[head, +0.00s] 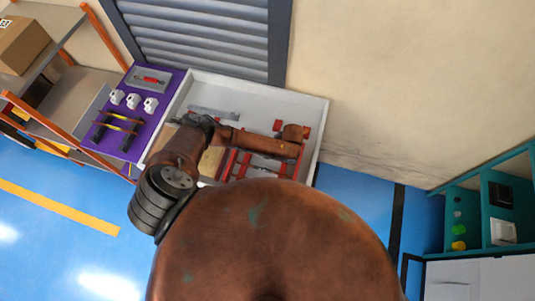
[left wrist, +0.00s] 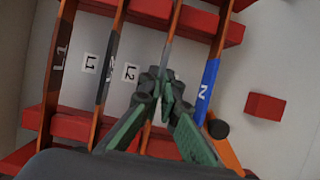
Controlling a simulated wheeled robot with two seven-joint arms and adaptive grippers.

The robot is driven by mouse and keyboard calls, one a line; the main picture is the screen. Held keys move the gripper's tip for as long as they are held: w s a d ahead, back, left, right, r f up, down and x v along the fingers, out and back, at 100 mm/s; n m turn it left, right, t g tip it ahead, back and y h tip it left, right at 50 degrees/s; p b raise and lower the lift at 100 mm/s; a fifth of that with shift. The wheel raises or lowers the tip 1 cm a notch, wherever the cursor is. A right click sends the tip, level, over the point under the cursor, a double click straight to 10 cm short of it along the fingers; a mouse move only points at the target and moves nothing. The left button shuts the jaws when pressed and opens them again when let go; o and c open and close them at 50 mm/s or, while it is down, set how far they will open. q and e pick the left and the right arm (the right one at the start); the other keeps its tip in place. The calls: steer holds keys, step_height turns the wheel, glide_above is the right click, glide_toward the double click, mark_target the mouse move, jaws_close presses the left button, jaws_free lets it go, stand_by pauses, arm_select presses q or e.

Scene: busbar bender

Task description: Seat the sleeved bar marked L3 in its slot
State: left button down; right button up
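In the left wrist view my left gripper (left wrist: 164,88) has its green fingers closed around a copper bar with a grey sleeve (left wrist: 171,40). It stands between the black-sleeved bar marked L2 (left wrist: 108,65) and the blue-sleeved bar marked N (left wrist: 206,85), so I take it as L3; its own mark is hidden. The bar runs across the red slotted supports (left wrist: 75,127). The fingers hide its lower part, so I cannot tell how deep it sits. The bar marked L1 (left wrist: 55,70) is at the left. My right gripper is out of view.
The white tray (head: 318,112) holds the red supports; a loose red block (left wrist: 265,106) lies right of the bars. Left of the tray, a purple mat (head: 165,105) carries white blocks, dark stands with bars and a red-handled tool (head: 151,80). Orange-framed shelves (head: 80,75) stand farther left.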

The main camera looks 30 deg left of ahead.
arm_select(q)
steer(key=shift+f, duration=0.35)
steer(key=c, duration=2.6)
jaws_free()
steer(key=shift+c, duration=0.2)
steer(key=o, duration=0.6)
steer(key=shift+c, duration=0.2)
steer(key=shift+d+r, duration=0.15)
steer(key=shift+r, duration=0.1)
steer(key=v, duration=1.1)
steer(key=shift+r, duration=0.25)
